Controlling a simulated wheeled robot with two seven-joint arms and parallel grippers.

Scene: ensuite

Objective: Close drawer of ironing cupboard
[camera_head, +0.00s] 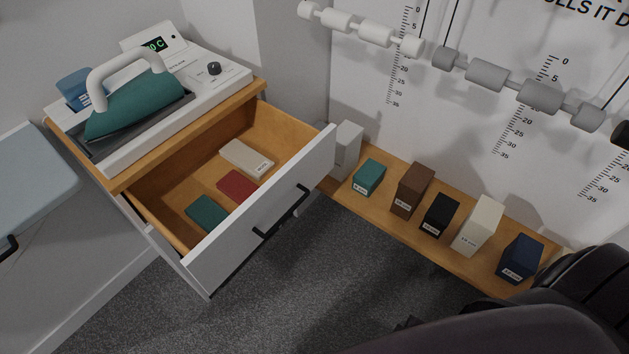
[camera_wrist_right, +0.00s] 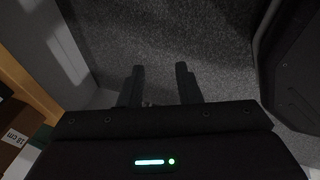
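The ironing cupboard's wooden top (camera_head: 120,180) carries a teal iron in a white station. Its drawer (camera_head: 270,215) is pulled well out, with a white front and a black bar handle (camera_head: 281,212). Three small boxes lie inside: a white one (camera_head: 246,158), a red one (camera_head: 237,186) and a teal one (camera_head: 207,212). My right gripper (camera_wrist_right: 160,75) shows in the right wrist view with its two fingers apart and nothing between them, above grey carpet. The drawer is not recognisable in that view. My left gripper is out of view.
A low wooden shelf (camera_head: 400,228) with several labelled boxes runs along the wall right of the drawer. A light blue ironing surface (camera_head: 35,185) is at the left. Grey carpet (camera_head: 330,270) lies free in front of the drawer. My dark arm parts fill the lower right.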

